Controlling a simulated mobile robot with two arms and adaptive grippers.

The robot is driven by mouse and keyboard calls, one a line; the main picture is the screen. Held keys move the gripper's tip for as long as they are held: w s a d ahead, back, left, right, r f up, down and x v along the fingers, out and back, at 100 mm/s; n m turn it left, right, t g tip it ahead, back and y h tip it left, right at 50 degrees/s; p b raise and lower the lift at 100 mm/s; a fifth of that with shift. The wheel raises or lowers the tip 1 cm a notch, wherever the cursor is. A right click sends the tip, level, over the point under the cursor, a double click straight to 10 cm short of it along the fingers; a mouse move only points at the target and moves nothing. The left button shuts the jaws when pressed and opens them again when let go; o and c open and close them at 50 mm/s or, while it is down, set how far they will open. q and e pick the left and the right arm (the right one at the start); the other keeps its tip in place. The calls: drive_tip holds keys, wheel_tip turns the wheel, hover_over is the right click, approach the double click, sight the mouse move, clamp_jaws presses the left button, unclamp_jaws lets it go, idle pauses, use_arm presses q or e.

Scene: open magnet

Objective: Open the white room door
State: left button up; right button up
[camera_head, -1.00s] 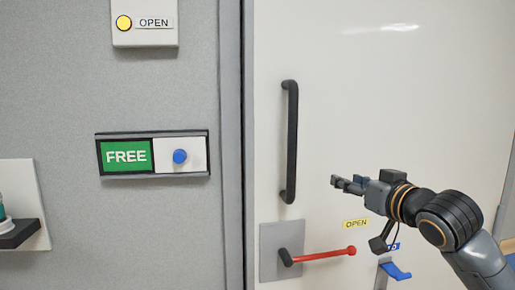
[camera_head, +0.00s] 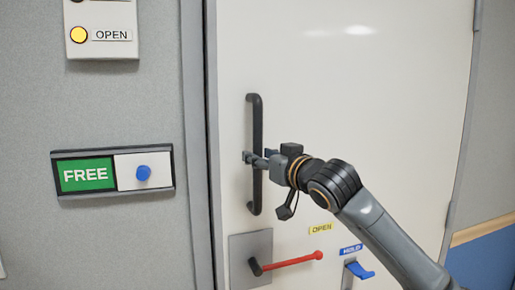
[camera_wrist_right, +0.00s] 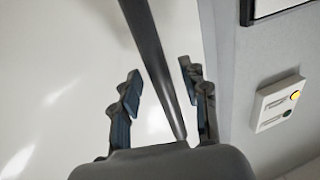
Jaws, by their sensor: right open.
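The white door (camera_head: 370,130) fills the middle of the head view and looks closed. A black vertical pull handle (camera_head: 256,190) is fixed near its left edge. My right gripper (camera_head: 256,158) is at the handle's middle. In the right wrist view the open fingers of my right gripper (camera_wrist_right: 160,92) stand on either side of the black handle bar (camera_wrist_right: 152,50), and it is not clamped. A red lever (camera_head: 295,261) on a grey plate sits below, by a yellow OPEN label (camera_head: 320,229). My left gripper is out of view.
A blue HOLD lever (camera_head: 358,269) is low on the door, under my right arm. On the grey wall left are a green FREE sign with a blue knob (camera_head: 143,173) and a lit yellow OPEN light (camera_head: 79,35).

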drive_tip(key=shift+x, duration=0.85)
clamp_jaws()
drive_tip(key=shift+f, duration=0.1)
